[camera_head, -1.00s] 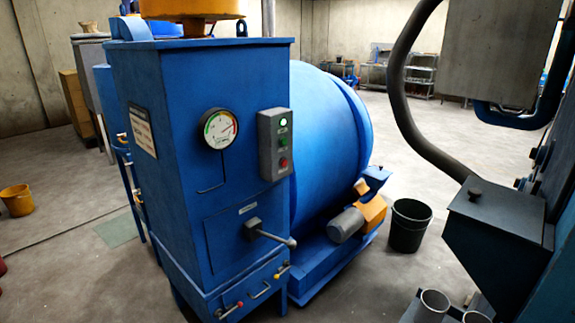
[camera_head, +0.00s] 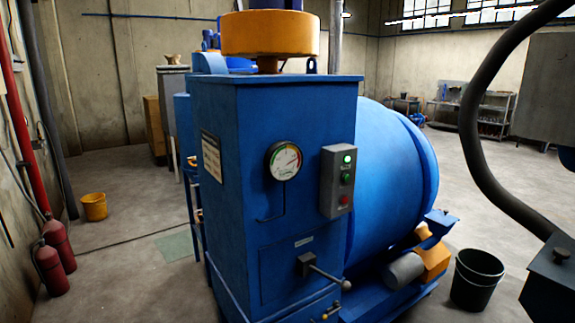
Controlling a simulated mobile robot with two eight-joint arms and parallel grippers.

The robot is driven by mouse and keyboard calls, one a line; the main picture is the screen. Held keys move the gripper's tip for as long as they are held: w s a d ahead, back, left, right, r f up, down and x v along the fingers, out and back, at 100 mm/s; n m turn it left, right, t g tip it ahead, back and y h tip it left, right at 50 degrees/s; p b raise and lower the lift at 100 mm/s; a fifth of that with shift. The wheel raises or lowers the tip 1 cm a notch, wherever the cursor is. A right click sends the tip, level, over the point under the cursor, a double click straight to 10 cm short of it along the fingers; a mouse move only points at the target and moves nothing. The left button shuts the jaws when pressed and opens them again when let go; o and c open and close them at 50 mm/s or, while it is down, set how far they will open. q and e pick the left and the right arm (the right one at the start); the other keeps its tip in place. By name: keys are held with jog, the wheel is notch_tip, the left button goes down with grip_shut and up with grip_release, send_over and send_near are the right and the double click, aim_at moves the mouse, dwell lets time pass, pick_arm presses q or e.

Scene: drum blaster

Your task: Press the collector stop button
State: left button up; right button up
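The blue collector cabinet (camera_head: 235,150) stands in the middle of the head view. A grey control box (camera_head: 338,182) is fixed on its right front face. The box has a lit, whitish-green lamp (camera_head: 348,159) at the top, a green button (camera_head: 347,178) in the middle and a red button (camera_head: 345,200) at the bottom. The labels are too small to read. A round pressure gauge (camera_head: 284,161) sits left of the box. Neither of my grippers shows in the view.
A lever handle (camera_head: 325,272) sticks out low on the cabinet front. A black bucket (camera_head: 476,279) stands at the right, near a thick dark hose (camera_head: 476,130). Red extinguishers (camera_head: 54,258) and a yellow bucket (camera_head: 94,206) stand at the left. The floor between them and the cabinet is clear.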

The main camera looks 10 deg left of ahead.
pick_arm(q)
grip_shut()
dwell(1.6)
